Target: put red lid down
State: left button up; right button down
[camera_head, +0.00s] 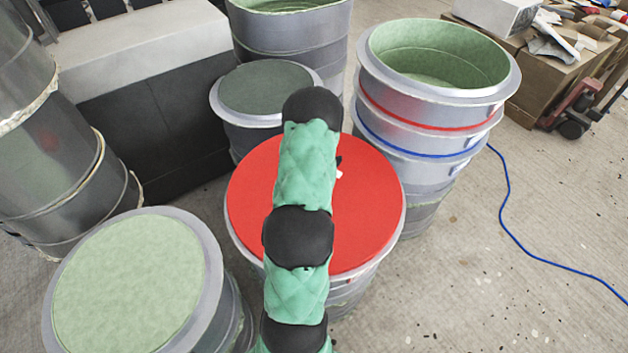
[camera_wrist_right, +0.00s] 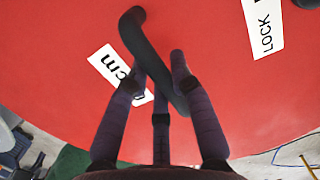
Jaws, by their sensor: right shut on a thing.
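The round red lid (camera_head: 365,215) is at the top of a silver drum-like mould (camera_head: 352,290) in the middle of the head view. It looks level and inside the pale rim; I cannot tell whether any gap is under it. In the right wrist view the lid (camera_wrist_right: 60,45) fills most of the picture, with a black bar handle (camera_wrist_right: 140,40) and white printed labels. My right gripper (camera_wrist_right: 157,75) has its fingers closed around the handle. In the head view my green and black arm hides the gripper and most of the handle. My left gripper is not in view.
A mould with a pale green top (camera_head: 130,285) stands at front left, a dark-topped mould (camera_head: 265,88) behind the lid. An open mould stack (camera_head: 435,95) with red and blue bands stands at right. A blue cable (camera_head: 510,215) crosses the free floor at right.

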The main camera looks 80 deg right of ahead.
jog(key=shift+r, duration=0.1)
jog(key=c, duration=1.1)
grip_release()
jog(key=r+p, duration=0.1)
jog(key=r, duration=0.3)
jog(key=r+p, duration=0.1)
jog(key=r, duration=0.3)
jog(key=s+a+r+p, duration=0.1)
jog(key=r, duration=0.3)
jog(key=shift+s+p, duration=0.1)
jog(key=shift+p, duration=0.2)
